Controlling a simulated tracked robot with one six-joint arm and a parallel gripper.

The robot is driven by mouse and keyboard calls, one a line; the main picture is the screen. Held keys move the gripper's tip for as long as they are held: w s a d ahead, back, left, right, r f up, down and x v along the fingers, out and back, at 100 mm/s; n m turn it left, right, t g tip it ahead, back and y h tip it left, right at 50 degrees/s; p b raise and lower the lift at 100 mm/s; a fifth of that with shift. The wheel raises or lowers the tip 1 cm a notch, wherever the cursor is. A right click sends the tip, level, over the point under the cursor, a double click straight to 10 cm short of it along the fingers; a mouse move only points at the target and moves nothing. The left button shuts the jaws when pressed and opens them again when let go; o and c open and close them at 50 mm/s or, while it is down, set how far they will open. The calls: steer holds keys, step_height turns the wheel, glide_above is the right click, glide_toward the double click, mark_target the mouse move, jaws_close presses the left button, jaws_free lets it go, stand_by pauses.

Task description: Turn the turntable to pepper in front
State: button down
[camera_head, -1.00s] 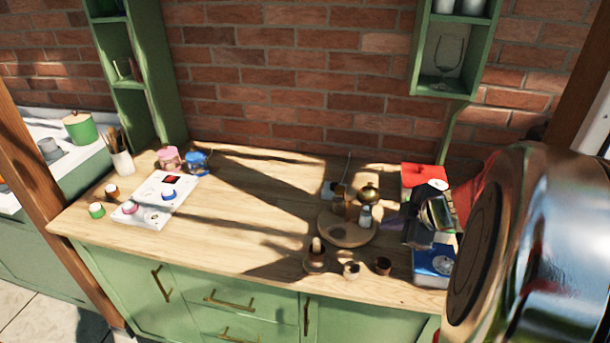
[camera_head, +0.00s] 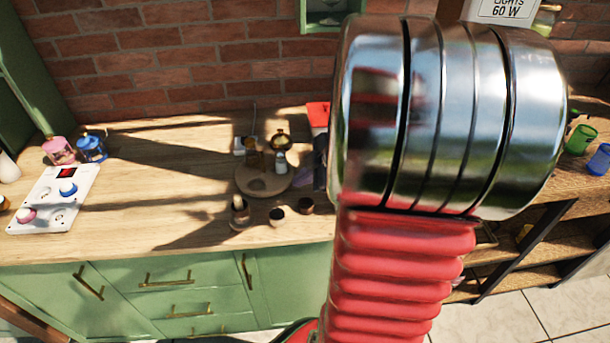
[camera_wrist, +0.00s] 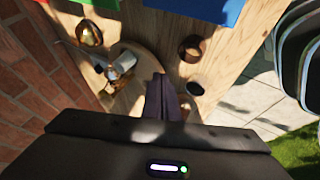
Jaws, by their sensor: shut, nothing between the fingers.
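The round wooden turntable (camera_head: 257,187) sits on the wooden counter. A white shaker with a dark top (camera_head: 281,162), a gold domed piece (camera_head: 281,139) and a brown jar (camera_head: 255,160) are at its back and right. I cannot tell which is the pepper. In the wrist view the shaker (camera_wrist: 123,63) and gold piece (camera_wrist: 89,32) are left of my gripper (camera_wrist: 159,78), whose dark fingers are shut and empty. The fingers are close beside the turntable (camera_wrist: 138,62); contact is unclear. In the head view my arm hides most of the gripper.
Small pots stand in front of the turntable (camera_head: 240,214), (camera_head: 277,217), (camera_head: 306,205). A red box (camera_head: 318,115) is behind it on the right. A white panel with knobs (camera_head: 52,200) lies at the left. The counter between is clear.

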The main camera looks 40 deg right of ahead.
mark_target(280, 180)
steer(key=x, duration=0.6)
steer(key=shift+w+f, duration=0.15)
steer(key=shift+f, duration=0.1)
steer(key=w, duration=0.1)
steer(key=w+d, duration=0.1)
steer(key=shift+w+d, duration=0.3)
steer(key=shift+w, duration=0.05)
steer(key=shift+w+d, duration=0.2)
steer(key=shift+w, duration=0.15)
steer(key=shift+w, duration=0.2)
